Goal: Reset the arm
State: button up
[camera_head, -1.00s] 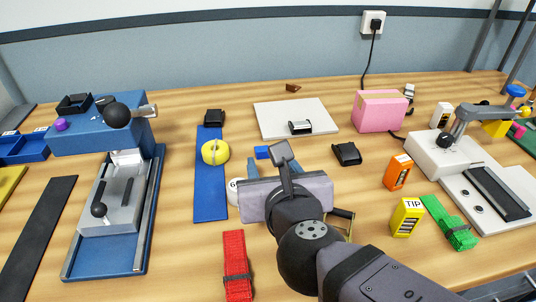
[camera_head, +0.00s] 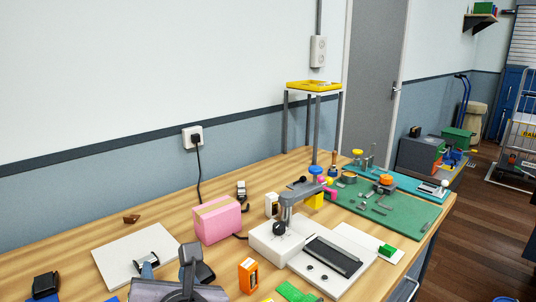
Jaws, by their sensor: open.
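My gripper (camera_head: 176,274) shows at the bottom edge of the head view, left of centre. It is open, and I see nothing held in it. Its broad grey body and a dark upright bracket show; the rest of my arm is cut off below the frame. A blue-grey finger overlaps the near part of a white board (camera_head: 122,250) in the picture. A grey and black part (camera_head: 157,262) on the board is partly behind the gripper.
A pink box (camera_head: 216,222), a white press-like device (camera_head: 282,243) and an orange box (camera_head: 248,275) stand to the right. A green mat (camera_head: 400,212) with small parts lies farther right. A yellow-topped stand (camera_head: 314,86) rises at the back. A black item (camera_head: 46,284) lies at left.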

jog(key=w+d+r+m+h+p, duration=0.2)
jog(key=w+d+m+h+p, duration=0.15)
jog(key=d+m, duration=0.45)
jog(key=w+d+r+m+h+p, duration=0.25)
jog(key=w+d+m+p, duration=0.25)
jog(key=d+m, duration=0.3)
jog(key=s+d+f+m+g+h+p, duration=0.1)
jog(key=s+d+f+m+g+p, duration=0.1)
jog(key=d+m+p, duration=0.1)
jog(key=s+d+f+m+g+h+p, duration=0.1)
jog(key=s+d+m+g+p, duration=0.2)
jog(key=d+m, duration=0.2)
jog(key=s+d+f+m+g+h+p, duration=0.1)
jog(key=s+d+f+m+g+p, duration=0.1)
jog(key=d, duration=0.5)
jog(key=shift+s+d+f+m+p, duration=0.3)
jog(key=shift+s+m+p, duration=0.15)
jog(key=shift+m+p, duration=0.6)
jog(key=s+d+m+g+y+p, duration=0.1)
jog(key=s+m+g+p, duration=0.3)
jog(key=s+m, duration=0.5)
jog(key=shift+s+d+f+y+p, duration=0.45)
jog(key=shift+d+p, duration=0.2)
jog(key=shift+p, duration=0.45)
